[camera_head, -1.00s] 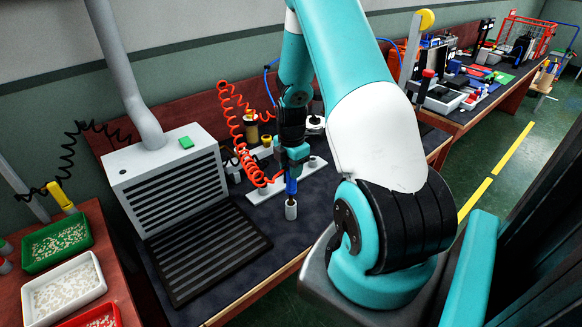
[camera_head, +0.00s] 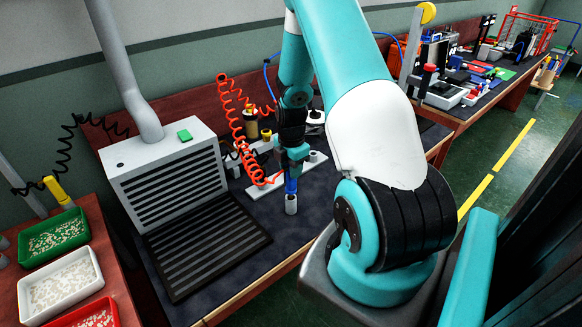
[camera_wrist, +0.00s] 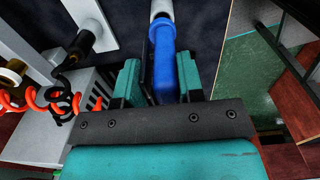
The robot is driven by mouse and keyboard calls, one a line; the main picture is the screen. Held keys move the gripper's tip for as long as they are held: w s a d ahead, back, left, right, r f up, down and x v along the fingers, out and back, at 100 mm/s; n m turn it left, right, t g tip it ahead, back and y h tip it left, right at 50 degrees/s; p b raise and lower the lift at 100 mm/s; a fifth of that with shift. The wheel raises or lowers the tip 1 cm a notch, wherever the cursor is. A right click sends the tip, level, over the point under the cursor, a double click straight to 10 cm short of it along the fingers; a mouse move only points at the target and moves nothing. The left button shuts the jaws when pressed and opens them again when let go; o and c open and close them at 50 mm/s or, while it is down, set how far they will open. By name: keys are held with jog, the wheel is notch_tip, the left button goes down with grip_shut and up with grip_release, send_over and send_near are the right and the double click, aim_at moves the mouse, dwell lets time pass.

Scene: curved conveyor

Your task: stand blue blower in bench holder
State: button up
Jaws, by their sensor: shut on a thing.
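The blue blower (camera_head: 291,186) is held upright over the dark bench top, with its pale grey end (camera_head: 291,205) pointing down. In the wrist view the blue body (camera_wrist: 163,62) lies between the two teal fingers of my gripper (camera_wrist: 159,76). My gripper (camera_head: 292,167) is shut on it in the head view. A white strip with upright posts (camera_head: 263,190), which looks like the bench holder, lies just behind and left of the blower. My gripper hides part of it. A white plate carrying a black-tipped tool (camera_wrist: 92,22) shows at the wrist view's upper left.
A grey slatted box (camera_head: 165,180) with a dark grille in front stands left on the bench. A red coiled hose (camera_head: 240,135) hangs close behind my gripper. Green, white and red trays of pellets (camera_head: 60,285) are at far left. Bare bench lies in front of the blower.

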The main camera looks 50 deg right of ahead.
jog(key=shift+f+b, duration=0.9)
jog(key=shift+f, duration=0.45)
jog(key=o, duration=0.8)
jog(key=shift+r, duration=0.1)
notch_tip(320, 180, up, 17)
jog(key=shift+r+b, duration=0.15)
jog(key=shift+b, duration=0.7)
